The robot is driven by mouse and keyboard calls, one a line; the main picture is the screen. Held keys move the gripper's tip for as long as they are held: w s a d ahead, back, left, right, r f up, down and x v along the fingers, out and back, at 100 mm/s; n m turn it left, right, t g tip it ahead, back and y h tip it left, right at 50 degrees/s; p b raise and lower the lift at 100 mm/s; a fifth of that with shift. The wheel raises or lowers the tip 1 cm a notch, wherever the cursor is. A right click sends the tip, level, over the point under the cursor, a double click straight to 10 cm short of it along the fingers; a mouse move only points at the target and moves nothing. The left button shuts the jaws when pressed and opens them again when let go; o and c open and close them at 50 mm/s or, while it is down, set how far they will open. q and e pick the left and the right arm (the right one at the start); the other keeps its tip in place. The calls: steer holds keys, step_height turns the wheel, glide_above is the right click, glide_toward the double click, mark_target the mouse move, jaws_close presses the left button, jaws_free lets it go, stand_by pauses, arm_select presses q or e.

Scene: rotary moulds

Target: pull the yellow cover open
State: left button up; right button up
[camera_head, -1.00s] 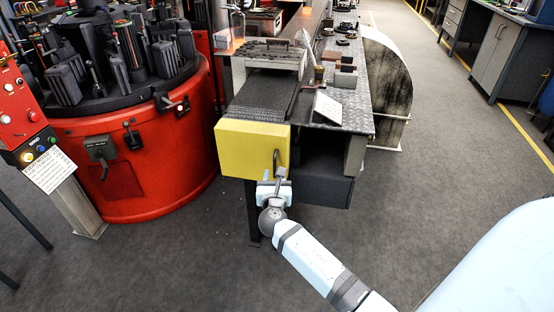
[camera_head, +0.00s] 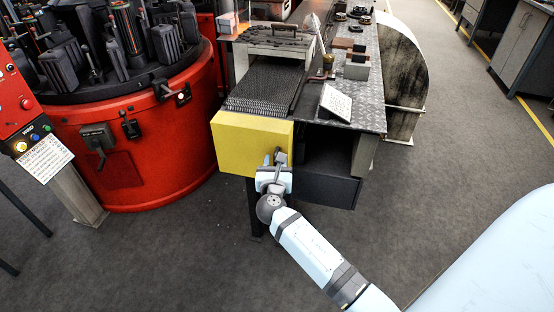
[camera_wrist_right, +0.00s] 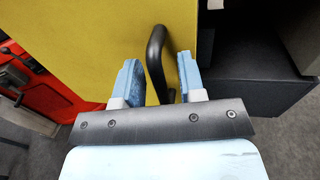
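The yellow cover (camera_head: 245,145) is a box-like panel at the near end of the dark conveyor bed. It fills the top middle of the right wrist view (camera_wrist_right: 90,40). Its dark bent handle (camera_wrist_right: 155,55) is near the cover's right edge. My right gripper (camera_head: 277,165) is at the handle in the head view. In the right wrist view its two pale blue fingers (camera_wrist_right: 158,68) are apart, one on each side of the handle, with gaps visible. My left gripper is not in view.
A round red machine (camera_head: 150,150) with black moulds stands left of the cover. A metal bench (camera_head: 350,100) with small parts runs beside the conveyor, with a dark open recess below it, right of the cover. The grey floor (camera_head: 180,260) in front is clear.

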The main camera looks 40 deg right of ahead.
steer(key=shift+c, duration=0.3)
jaws_close()
steer(key=shift+a, duration=0.1)
